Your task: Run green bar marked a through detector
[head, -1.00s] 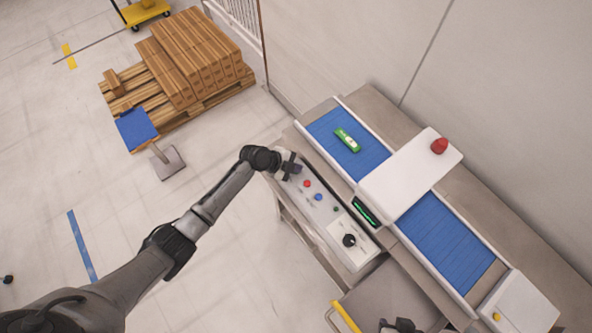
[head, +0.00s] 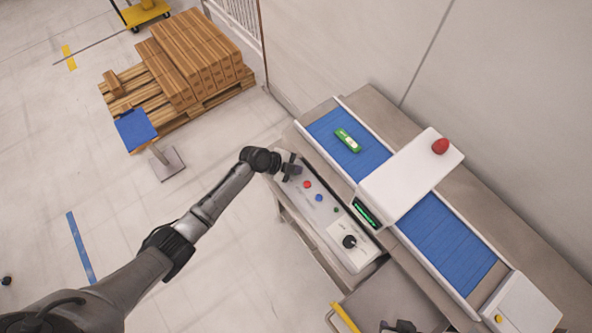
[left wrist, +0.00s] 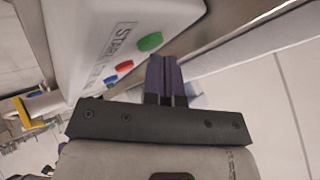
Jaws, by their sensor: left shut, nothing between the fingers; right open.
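My left gripper (head: 291,169) is shut and empty at the upper left end of the control panel (head: 357,254). In the left wrist view its closed fingers (left wrist: 166,80) are close to a green button (left wrist: 150,42); I cannot tell whether they touch it. Part of my right gripper (head: 402,326) shows at the bottom edge of the head view, away from the bar.
Red (head: 307,184) and blue (head: 319,198) buttons and a black knob (head: 349,241) are on the panel. The outfeed belt (head: 446,242) beyond the housing is empty. A grey cart (head: 385,295) stands below the panel. A pallet of boxes (head: 190,60) is at the upper left.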

